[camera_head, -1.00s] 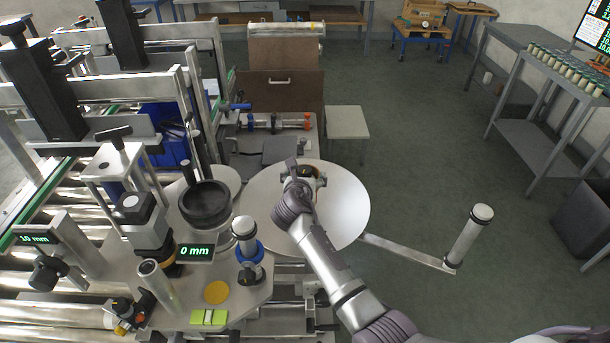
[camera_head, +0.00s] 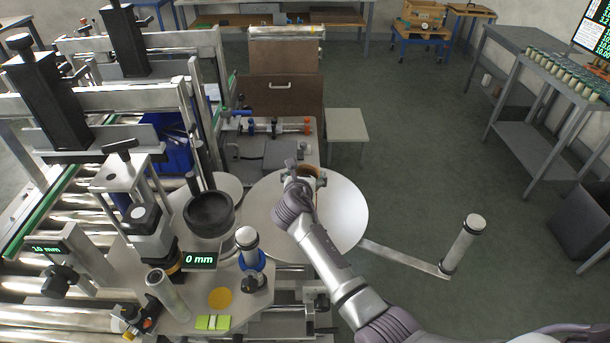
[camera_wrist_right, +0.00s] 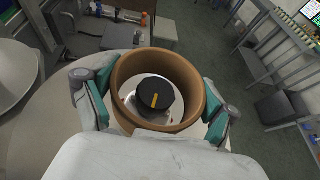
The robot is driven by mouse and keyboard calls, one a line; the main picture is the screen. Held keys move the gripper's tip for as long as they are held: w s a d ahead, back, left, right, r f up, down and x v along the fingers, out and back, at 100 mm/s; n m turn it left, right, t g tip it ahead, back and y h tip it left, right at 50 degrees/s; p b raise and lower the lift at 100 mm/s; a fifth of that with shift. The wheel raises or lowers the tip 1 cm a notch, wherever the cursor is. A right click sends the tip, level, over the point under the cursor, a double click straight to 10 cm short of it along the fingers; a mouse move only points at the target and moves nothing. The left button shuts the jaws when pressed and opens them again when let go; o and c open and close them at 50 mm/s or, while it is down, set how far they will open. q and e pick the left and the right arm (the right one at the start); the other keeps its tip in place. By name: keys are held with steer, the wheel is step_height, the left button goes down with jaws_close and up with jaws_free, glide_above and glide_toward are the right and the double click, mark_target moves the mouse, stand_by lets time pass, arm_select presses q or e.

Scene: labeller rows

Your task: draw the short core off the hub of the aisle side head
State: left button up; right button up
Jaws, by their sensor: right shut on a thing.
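The short core (camera_wrist_right: 158,62) is a brown ring seen from above in the right wrist view. My right gripper (camera_head: 304,180) is shut on it, with one teal finger pad against each outer side. The hub (camera_wrist_right: 155,94), with a black cap and yellow mark, shows inside the ring. I cannot tell how far the core's lower edge sits along the hub. In the head view the gripper is over the large pale disc (camera_head: 345,210) of the aisle side head and hides most of the core and hub. My left gripper is not in view.
A silver roller on an arm (camera_head: 465,243) stands out to the right of the disc. A dark round bowl-like part (camera_head: 208,213) and a blue-collared post (camera_head: 250,258) stand to the left. A grey stool (camera_head: 347,125) is behind.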

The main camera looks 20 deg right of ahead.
steer(key=shift+r+p, duration=0.5)
steer(key=shift+r, duration=2.85)
